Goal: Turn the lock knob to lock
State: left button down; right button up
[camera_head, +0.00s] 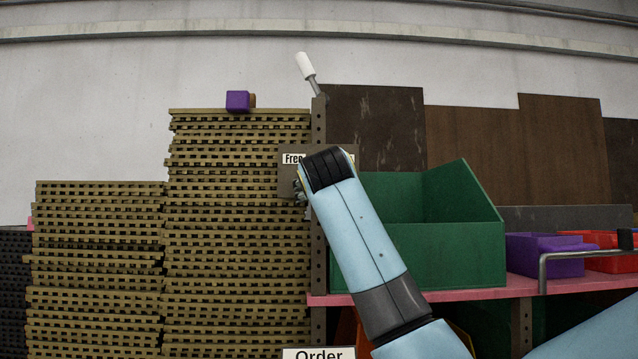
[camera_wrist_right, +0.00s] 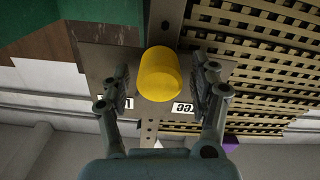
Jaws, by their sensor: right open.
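The lock knob (camera_wrist_right: 160,74) is a yellow cylinder on a grey-brown metal plate (camera_wrist_right: 95,52) in the right wrist view. My right gripper (camera_wrist_right: 160,80) is open, with one finger on each side of the knob and a narrow gap to it. One white label (camera_wrist_right: 183,106) reads "Free" upside down; a second label (camera_wrist_right: 118,102) is mostly covered by a finger. In the head view the plate (camera_head: 290,180) shows beside the post, and my right arm hides the knob. No pointer is visible on the knob. My left gripper is not in view.
A metal post (camera_head: 319,125) stands behind the plate, with a white-handled lever (camera_head: 306,68) at its top. Stacked slatted sheets (camera_head: 235,210) are close on the left. A green bin (camera_head: 440,255) stands right of my arm on a pink shelf (camera_head: 470,294).

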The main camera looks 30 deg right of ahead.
jog(key=shift+w, duration=0.1)
jog(key=c, duration=1.1)
jog(key=shift+c, duration=0.2)
